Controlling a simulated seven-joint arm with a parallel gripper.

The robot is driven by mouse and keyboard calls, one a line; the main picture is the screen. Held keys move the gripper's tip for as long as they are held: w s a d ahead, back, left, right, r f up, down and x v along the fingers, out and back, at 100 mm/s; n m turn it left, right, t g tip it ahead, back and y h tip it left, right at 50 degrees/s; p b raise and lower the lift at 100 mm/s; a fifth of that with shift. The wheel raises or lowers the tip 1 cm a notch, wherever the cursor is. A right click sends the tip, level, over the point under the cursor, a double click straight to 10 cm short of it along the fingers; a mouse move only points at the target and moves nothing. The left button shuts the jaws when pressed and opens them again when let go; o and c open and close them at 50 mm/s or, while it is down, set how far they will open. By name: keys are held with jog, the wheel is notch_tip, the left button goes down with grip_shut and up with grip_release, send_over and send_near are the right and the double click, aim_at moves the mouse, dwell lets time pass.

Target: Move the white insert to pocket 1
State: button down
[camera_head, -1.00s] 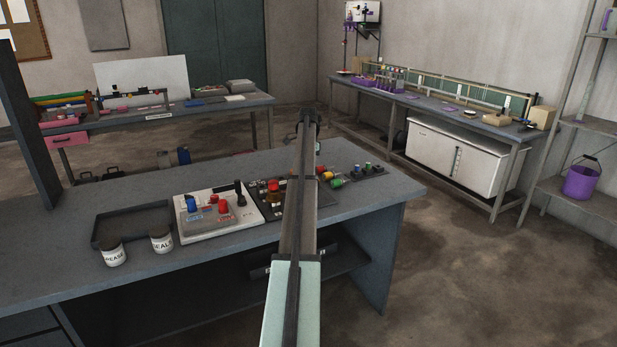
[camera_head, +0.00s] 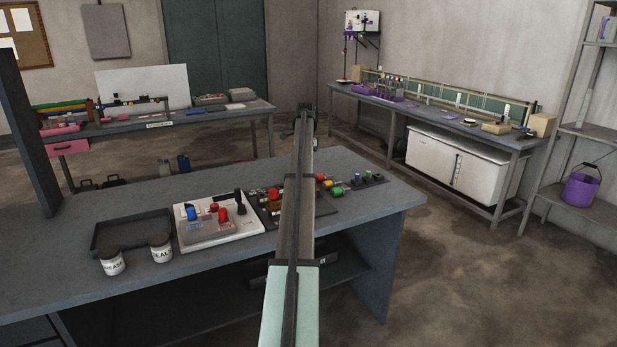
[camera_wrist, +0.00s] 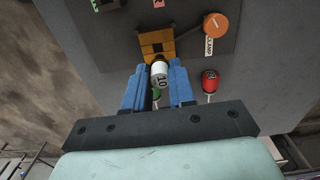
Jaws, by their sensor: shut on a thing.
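In the wrist view my gripper (camera_wrist: 158,67) has its blue fingers shut on the white insert (camera_wrist: 159,77), a small white cylinder with a dark marking that looks like "10". The insert's far end is dark and meets or overlaps a brass-coloured block (camera_wrist: 155,45) with a dark slot; I cannot tell whether it touches the block or is above it. Pocket numbers cannot be read. An orange knob (camera_wrist: 215,26) labelled CLAMP sits right of the block. In the head view my arm hides the gripper and insert.
A red knob (camera_wrist: 209,80) stands close to the right finger. A green piece (camera_wrist: 156,94) shows between the fingers. On the bench (camera_head: 60,235) are a white control panel (camera_head: 217,225), two labelled jars (camera_head: 113,263) and a dark tray (camera_head: 118,232). The bench's left part is clear.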

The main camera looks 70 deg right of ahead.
jog(key=w+a+r+n, duration=0.1)
jog(key=w+a, duration=0.2)
jog(key=w, duration=0.2)
jog(key=w+a+r, duration=0.1)
jog(key=w+a, duration=0.2)
jog(key=w, duration=0.2)
jog(key=m, duration=0.1)
send_over(263, 200)
jog(key=w+d, duration=0.1)
jog(key=shift+d, duration=0.2)
jog(key=shift+f, duration=3.55)
jog(key=shift+f, duration=0.5)
jog(key=shift+f, duration=0.35)
jog(key=shift+f, duration=0.1)
